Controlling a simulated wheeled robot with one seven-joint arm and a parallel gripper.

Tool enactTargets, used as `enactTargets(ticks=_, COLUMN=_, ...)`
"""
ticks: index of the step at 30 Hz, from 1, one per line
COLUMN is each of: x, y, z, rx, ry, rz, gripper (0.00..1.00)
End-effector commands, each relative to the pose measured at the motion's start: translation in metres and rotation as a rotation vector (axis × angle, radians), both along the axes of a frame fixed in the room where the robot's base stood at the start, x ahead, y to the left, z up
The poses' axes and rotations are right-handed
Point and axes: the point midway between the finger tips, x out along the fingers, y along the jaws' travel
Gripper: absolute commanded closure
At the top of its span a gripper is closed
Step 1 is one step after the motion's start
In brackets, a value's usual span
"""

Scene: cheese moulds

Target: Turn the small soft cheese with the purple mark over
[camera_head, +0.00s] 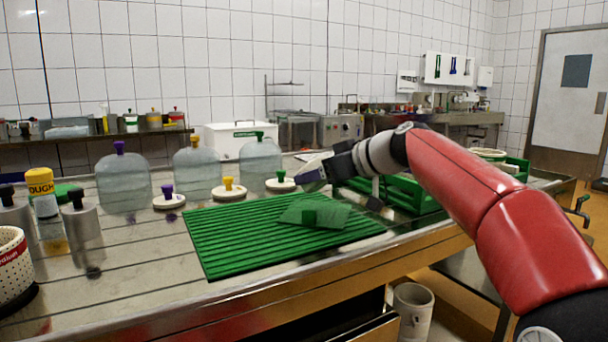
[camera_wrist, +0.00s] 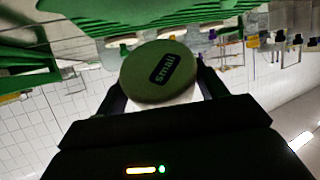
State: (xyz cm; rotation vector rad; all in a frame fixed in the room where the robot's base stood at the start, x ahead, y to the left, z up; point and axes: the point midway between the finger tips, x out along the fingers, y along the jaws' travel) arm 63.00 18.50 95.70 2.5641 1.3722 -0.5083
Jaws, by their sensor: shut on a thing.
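My gripper (camera_head: 318,171) is above the far right edge of the green ribbed mat (camera_head: 235,235), clear of it. It is shut on a small round cheese (camera_wrist: 150,88), whose flat round face with a dark "small" label shows between the fingers in the wrist view. In the head view only a pale patch and a bit of purple show at the fingers; the rest is hidden. The wrist view appears upside down, with green ribbed material along its top.
Green crates (camera_head: 415,197) stand right. The mat's left part is clear.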

Motion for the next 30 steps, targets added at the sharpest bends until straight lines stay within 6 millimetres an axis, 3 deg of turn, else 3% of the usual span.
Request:
enactTargets(ticks=8, x=0.0, y=-0.002, z=-0.005, rx=0.002, ry=-0.001, rz=0.002, gripper=0.44)
enactTargets(ticks=24, x=-0.001, y=-0.003, z=-0.034, rx=0.007, ry=-0.005, rz=-0.001, gripper=0.44)
enactTargets(ticks=30, x=-0.001, y=-0.003, z=-0.032, rx=0.013, ry=-0.01, rz=0.002, gripper=0.44)
